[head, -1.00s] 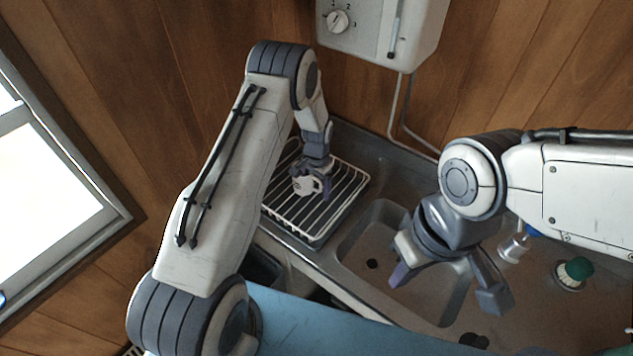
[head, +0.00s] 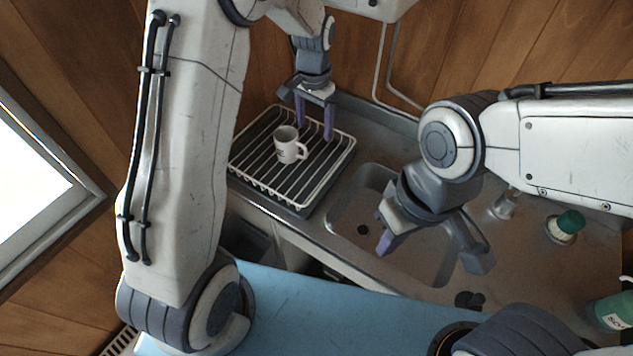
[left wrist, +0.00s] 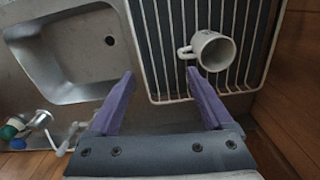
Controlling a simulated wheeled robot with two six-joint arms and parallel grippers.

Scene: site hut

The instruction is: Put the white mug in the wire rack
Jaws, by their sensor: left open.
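My right gripper (head: 430,254) is open and empty above the sink.
The sink basin (head: 345,222) is right of the rack. A blue surface (head: 320,318) lies in front. A wood wall is behind.

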